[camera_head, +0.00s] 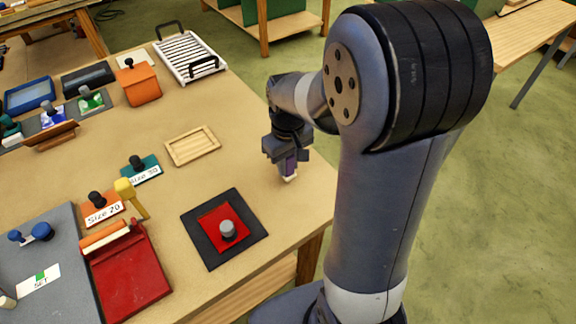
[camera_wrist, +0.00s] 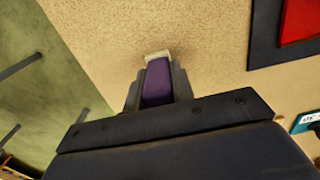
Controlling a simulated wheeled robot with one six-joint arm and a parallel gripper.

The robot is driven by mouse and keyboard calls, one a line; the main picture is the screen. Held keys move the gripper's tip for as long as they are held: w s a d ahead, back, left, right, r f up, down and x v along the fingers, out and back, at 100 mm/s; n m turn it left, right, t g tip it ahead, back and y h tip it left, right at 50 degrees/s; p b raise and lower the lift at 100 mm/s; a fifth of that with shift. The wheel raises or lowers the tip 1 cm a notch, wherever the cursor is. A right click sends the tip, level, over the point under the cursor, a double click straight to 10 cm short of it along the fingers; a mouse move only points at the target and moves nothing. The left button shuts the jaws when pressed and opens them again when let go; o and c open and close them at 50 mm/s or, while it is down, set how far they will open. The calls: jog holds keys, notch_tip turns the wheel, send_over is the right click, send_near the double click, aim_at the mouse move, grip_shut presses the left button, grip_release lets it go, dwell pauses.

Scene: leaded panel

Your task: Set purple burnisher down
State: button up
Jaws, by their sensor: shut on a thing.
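The purple burnisher (camera_head: 290,166) is held in my gripper (camera_head: 287,160), with its pale tip pointing down near the right edge of the wooden table (camera_head: 262,130). In the wrist view the purple body of the burnisher (camera_wrist: 158,82) sits between the two dark fingers of my gripper (camera_wrist: 157,90), which are shut on it. Its pale end shows beyond the fingertips over the tan tabletop (camera_wrist: 200,25). I cannot tell whether the tip touches the table.
A shallow wooden tray (camera_head: 193,161) lies left of my gripper. A dark square with a red panel and grey knob (camera_head: 190,241) lies in front. A white rack (camera_head: 160,55) and orange box (camera_head: 138,86) stand farther back. Bare tabletop surrounds the burnisher.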

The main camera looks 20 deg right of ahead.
jog(key=shift+f, duration=0.75)
jog(key=shift+f, duration=0.25)
jog(key=o, duration=0.9)
jog(key=shift+r, duration=0.1)
jog(key=shift+o, duration=0.2)
notch_tip(320, 180, up, 12)
jog(key=shift+r, duration=0.2)
